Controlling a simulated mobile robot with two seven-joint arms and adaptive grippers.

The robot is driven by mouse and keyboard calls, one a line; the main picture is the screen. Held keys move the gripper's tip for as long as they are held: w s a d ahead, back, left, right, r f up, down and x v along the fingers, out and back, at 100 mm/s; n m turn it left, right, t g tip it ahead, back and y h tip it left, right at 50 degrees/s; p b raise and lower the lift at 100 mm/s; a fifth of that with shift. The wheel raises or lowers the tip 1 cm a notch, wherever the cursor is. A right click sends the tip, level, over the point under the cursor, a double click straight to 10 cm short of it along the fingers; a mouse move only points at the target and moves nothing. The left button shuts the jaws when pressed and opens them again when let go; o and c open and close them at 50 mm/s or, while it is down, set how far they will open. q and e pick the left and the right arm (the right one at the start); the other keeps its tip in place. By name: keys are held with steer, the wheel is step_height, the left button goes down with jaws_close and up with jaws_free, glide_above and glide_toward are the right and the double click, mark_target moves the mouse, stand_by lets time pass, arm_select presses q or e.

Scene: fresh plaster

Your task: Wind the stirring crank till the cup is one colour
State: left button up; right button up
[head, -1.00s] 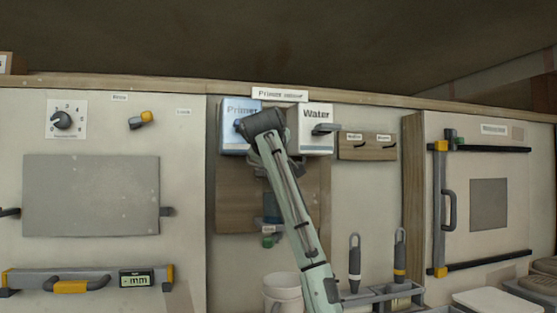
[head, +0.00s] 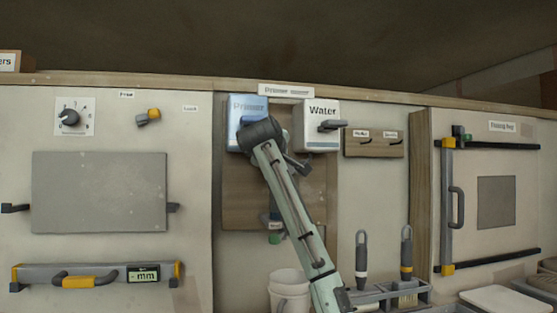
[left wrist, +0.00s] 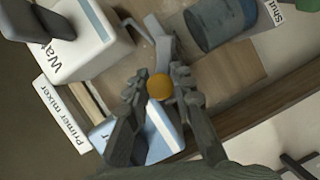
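The primer mixer is on the wall panel, with a blue Primer box (head: 248,105) and a white Water box (head: 321,112). My left gripper, at the end of the pale green arm, is in front of the mixer and hides part of it. In the left wrist view its fingers (left wrist: 161,88) are shut on the orange crank knob (left wrist: 160,88), one on each side. A grey crank arm (left wrist: 163,45) runs up from the knob. The cup (left wrist: 218,24) looks dark blue-grey; whether its contents are one colour is unclear. My right gripper is not in view.
A grey tap lever (head: 330,126) sticks out from the Water box. A white bucket (head: 289,290) stands below. A grey board (head: 99,192) and a level (head: 95,275) are on the left panel.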

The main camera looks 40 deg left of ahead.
arm_select(q)
steer(key=o, duration=0.4)
steer(key=shift+w+d, duration=0.1)
steer(key=shift+w, duration=0.1)
steer(key=shift+o, duration=0.2)
steer(key=shift+s, duration=0.1)
steer(key=v, duration=1.2)
steer(key=shift+r, duration=0.1)
